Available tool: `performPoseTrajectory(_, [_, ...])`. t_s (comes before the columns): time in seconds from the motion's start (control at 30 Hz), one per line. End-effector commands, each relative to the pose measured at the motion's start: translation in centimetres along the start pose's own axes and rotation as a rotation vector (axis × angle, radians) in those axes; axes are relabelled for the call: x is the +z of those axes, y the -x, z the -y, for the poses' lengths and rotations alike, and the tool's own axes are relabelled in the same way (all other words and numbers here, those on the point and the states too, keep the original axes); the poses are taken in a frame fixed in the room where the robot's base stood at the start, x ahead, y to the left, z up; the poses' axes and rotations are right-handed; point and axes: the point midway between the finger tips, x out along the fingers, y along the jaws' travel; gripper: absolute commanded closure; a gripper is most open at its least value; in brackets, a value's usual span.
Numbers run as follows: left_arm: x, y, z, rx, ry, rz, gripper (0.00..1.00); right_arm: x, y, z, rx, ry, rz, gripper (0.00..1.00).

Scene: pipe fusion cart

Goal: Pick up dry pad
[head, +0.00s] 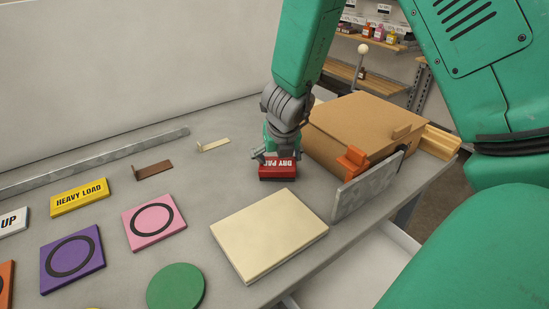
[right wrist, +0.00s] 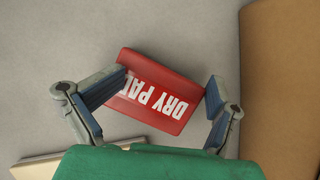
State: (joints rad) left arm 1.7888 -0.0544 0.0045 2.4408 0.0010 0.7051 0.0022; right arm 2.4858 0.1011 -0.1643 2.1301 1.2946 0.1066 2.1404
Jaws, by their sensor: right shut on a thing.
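The dry pad is a red block with white "DRY PAD" lettering (head: 279,174). In the right wrist view, the dry pad (right wrist: 160,88) sits between the two blue-lined fingers, turned at an angle. My right gripper (head: 278,160) points down at it and is shut on it. The right wrist view shows the same gripper (right wrist: 160,95) with a finger at each side of the pad. The pad is at or just above the grey table; I cannot tell whether it touches. My left gripper is not in view.
A cardboard box (head: 355,125) stands close right of the gripper, with an orange clamp-like piece (head: 352,160) and an upright grey plate (head: 366,188) before it. A cream slab (head: 268,234) lies in front. Coloured pads (head: 154,219) and a yellow sign (head: 79,198) lie left.

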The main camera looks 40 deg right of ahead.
Motion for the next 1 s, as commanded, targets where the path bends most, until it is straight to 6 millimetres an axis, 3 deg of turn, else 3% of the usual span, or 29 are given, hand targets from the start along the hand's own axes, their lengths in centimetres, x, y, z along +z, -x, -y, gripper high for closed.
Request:
performPoseTrajectory(0.03, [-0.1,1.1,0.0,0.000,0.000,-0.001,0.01,-0.1,1.1,0.1,-0.003,0.004,-0.012,0.60])
performPoseTrajectory(0.1, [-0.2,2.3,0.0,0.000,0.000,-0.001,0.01,0.5,2.4,0.1,0.000,0.005,-0.011,1.00])
performPoseTrajectory(0.3, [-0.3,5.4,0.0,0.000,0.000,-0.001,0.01,1.9,6.0,-0.2,0.003,0.005,-0.006,1.00])
performPoseTrajectory(0.5, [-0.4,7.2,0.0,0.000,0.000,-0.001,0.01,2.7,7.9,-0.4,0.004,0.006,-0.004,1.00])
performPoseTrajectory(0.93, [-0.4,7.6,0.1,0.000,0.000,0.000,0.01,3.0,8.3,-0.4,0.007,0.003,-0.004,1.00])
performPoseTrajectory(1.0, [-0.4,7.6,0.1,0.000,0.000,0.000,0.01,3.0,8.3,-0.4,0.008,0.004,-0.003,0.77])
